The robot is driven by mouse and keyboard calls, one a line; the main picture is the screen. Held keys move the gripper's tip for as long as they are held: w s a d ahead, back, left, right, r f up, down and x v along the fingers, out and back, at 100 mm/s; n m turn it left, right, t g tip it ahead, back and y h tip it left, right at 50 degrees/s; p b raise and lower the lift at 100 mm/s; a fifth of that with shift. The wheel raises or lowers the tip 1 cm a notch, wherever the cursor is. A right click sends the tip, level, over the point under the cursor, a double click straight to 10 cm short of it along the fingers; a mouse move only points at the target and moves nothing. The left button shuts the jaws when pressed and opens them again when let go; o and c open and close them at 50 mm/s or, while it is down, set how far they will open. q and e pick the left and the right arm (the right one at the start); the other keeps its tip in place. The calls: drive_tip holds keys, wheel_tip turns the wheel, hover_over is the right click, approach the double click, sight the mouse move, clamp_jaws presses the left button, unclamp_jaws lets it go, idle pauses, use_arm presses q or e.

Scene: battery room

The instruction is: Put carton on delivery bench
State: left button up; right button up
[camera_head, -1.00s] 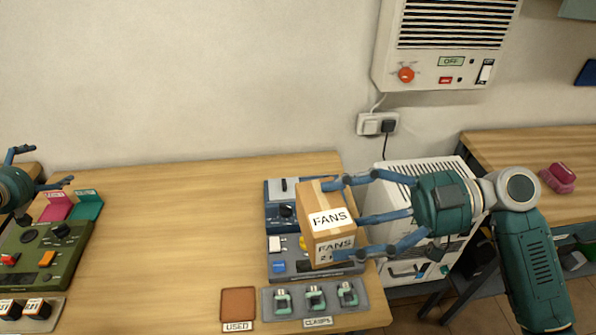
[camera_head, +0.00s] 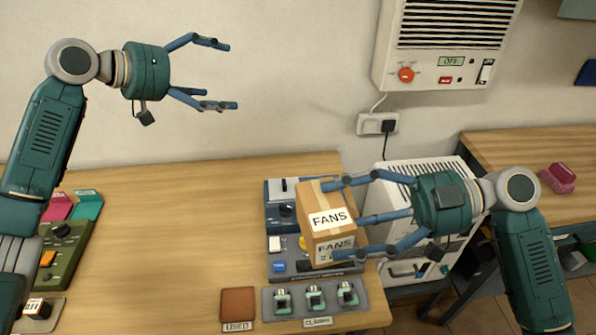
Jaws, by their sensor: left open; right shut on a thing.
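The carton (camera_head: 322,222) is a brown box with white labels reading FANS. My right gripper (camera_head: 340,216) is shut on it from the right. The carton is above the right part of the wooden bench (camera_head: 170,240), in front of a grey-blue control panel (camera_head: 275,245) that it partly hides. I cannot tell how high it is above the panel. My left gripper (camera_head: 233,76) is open and empty, raised in front of the wall and pointing right. No label in view names a delivery bench.
Clamps on a grey tray (camera_head: 330,309) and a brown square marked USED (camera_head: 238,304) lie at the bench front. A white cabinet (camera_head: 410,170) stands between benches. The near bench's middle is clear.

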use_arm(q)
drive_tip(key=s+d+r+m+g, duration=0.2)
drive_tip(key=s+d+r+m, duration=0.15)
drive_tip(key=s+d, duration=0.4)
drive_tip(key=m+g+y, duration=0.5)
drive_tip(key=m+g, duration=0.1)
drive_tip(key=m, duration=0.4)
approach(327, 222)
wheel_tip(327, 222, down, 3)
drive_tip(key=w, duration=0.3)
drive_tip(key=x, duration=1.1)
drive_tip(key=shift+w+f, duration=0.15)
drive_tip(key=shift+f, duration=0.15)
